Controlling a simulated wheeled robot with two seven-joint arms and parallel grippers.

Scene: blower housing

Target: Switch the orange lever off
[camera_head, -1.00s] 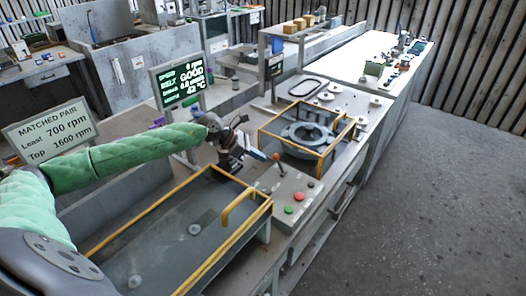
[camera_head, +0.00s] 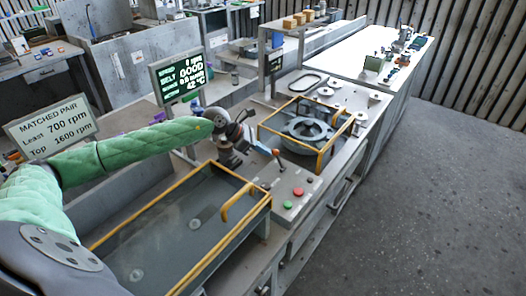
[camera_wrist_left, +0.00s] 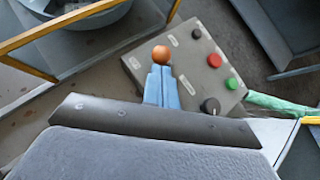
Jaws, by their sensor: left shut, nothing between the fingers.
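The lever's orange ball knob (camera_head: 276,152) tops a thin stalk on a grey control box (camera_head: 306,180). In the left wrist view, the orange knob (camera_wrist_left: 161,54) is directly beyond the fingertips. My left gripper (camera_head: 267,149) has its blue fingers shut and empty, with the tips right beside the knob. In the wrist view, the shut fingers (camera_wrist_left: 161,72) end at the knob's near edge; whether they touch it I cannot tell. The stalk is hidden there. My right gripper is not in view.
A red button (camera_head: 298,191), a green button (camera_head: 287,205) and black knobs share the box. A yellow-framed blower housing (camera_head: 308,131) stands behind it. A yellow-edged tray (camera_head: 165,235) lies in front. A status screen (camera_head: 178,76) stands behind the arm.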

